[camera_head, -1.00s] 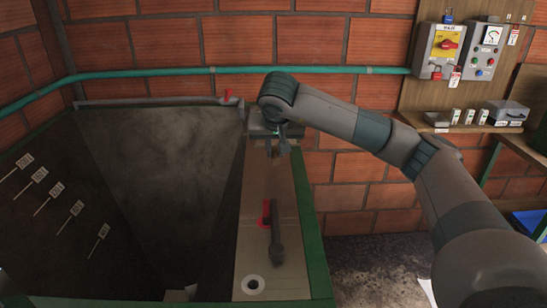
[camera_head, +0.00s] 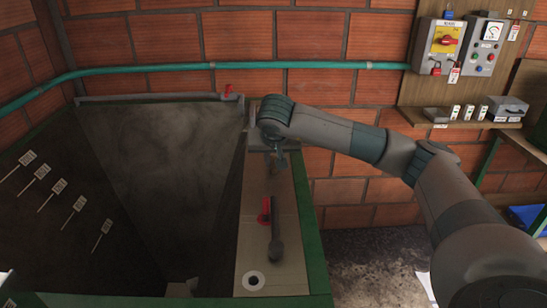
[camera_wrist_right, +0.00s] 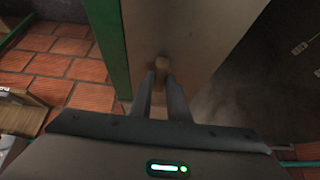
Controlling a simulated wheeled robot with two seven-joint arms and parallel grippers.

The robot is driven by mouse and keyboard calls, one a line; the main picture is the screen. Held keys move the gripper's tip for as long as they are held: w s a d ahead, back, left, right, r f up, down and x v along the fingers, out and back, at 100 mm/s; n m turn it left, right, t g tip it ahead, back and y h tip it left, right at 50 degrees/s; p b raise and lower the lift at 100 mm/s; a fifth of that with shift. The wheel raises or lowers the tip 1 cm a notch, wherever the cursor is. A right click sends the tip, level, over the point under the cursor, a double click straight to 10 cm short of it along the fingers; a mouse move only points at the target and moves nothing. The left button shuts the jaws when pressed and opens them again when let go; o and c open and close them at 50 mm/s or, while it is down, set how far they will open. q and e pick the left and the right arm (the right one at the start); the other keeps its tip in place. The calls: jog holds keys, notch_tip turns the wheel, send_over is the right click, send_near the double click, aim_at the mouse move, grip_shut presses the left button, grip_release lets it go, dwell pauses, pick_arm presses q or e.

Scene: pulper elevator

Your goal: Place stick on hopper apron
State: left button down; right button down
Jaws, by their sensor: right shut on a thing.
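The hopper apron (camera_head: 288,188) is a tan strip along the right side of the dark hopper, edged in green. It also fills the upper middle of the right wrist view (camera_wrist_right: 202,30). My right gripper (camera_head: 276,166) is over the far part of the apron, pointing down. In the right wrist view, its fingers (camera_wrist_right: 161,82) are shut on a short brown stick (camera_wrist_right: 162,68), whose end shows between the fingertips. Most of the stick is hidden, and I cannot tell whether it touches the apron.
A dark handle (camera_head: 276,240) with a red part (camera_head: 264,211) and a round hole (camera_head: 253,281) are on the nearer apron. The hopper (camera_head: 160,150) opens to the left. A brick wall, green pipe (camera_head: 330,66) and control panel (camera_head: 487,47) are behind.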

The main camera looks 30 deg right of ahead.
jog(key=shift+f+b, duration=0.25)
jog(key=shift+b, duration=0.05)
jog(key=c, duration=1.7)
grip_release()
jog(key=shift+r, duration=0.1)
jog(key=shift+r, duration=0.1)
jog(key=shift+r+p, duration=0.1)
jog(key=shift+p, duration=0.25)
jog(key=shift+s+a+r+b, duration=0.15)
jog(key=shift+r+b, duration=0.05)
jog(key=shift+b, duration=0.1)
jog(key=b+v, duration=0.3)
jog(key=v, duration=0.8)
jog(key=shift+s+r, duration=0.1)
jog(key=shift+r, duration=0.05)
